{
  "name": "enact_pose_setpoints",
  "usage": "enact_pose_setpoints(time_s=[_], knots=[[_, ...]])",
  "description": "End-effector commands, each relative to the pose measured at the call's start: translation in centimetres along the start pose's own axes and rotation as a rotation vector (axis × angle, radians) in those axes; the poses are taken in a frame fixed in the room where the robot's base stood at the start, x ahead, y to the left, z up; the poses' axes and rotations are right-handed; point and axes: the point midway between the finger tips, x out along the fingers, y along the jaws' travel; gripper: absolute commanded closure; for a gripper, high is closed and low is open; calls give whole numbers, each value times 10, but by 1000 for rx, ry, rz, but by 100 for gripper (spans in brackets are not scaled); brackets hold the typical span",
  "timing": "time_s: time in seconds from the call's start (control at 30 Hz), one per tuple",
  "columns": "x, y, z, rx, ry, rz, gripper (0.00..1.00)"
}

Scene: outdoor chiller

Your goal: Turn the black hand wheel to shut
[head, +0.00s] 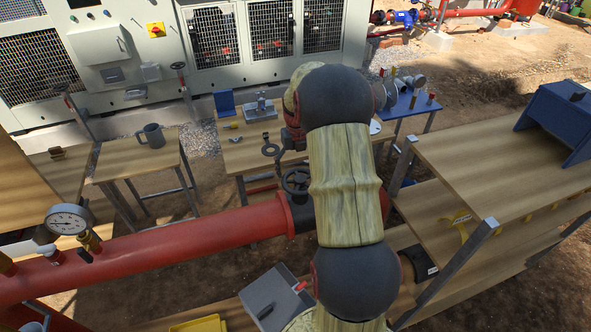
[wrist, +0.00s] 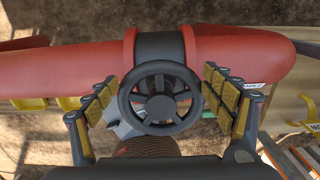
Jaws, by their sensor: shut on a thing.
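The black hand wheel (wrist: 160,107) is a spoked ring in the middle of the wrist view, seen face on. It stands in front of a dark band on a thick red pipe (wrist: 80,68). In the head view the wheel (head: 296,180) shows just left of my arm, above the red pipe (head: 190,250). My fingers cannot be made out in the head view; my arm covers that area.
A pressure gauge (head: 69,219) stands on the pipe at the left. A wooden bench (head: 240,155) with tools is behind the wheel. A wooden shelf unit (head: 480,165) with a blue box (head: 560,115) stands close at the right.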

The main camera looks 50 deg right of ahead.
Motion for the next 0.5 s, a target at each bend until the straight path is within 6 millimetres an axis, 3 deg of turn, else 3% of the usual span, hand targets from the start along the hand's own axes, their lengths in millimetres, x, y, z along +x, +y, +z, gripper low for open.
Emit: enact_pose_setpoints(time_s=[0.03,0.43,0.47,0.5], knots=[[10,1,-7,5,21,4,43],[10,1,-7,9,21,4,43],[10,1,-7,9,21,4,16],[10,1,-7,9,21,4,14]])
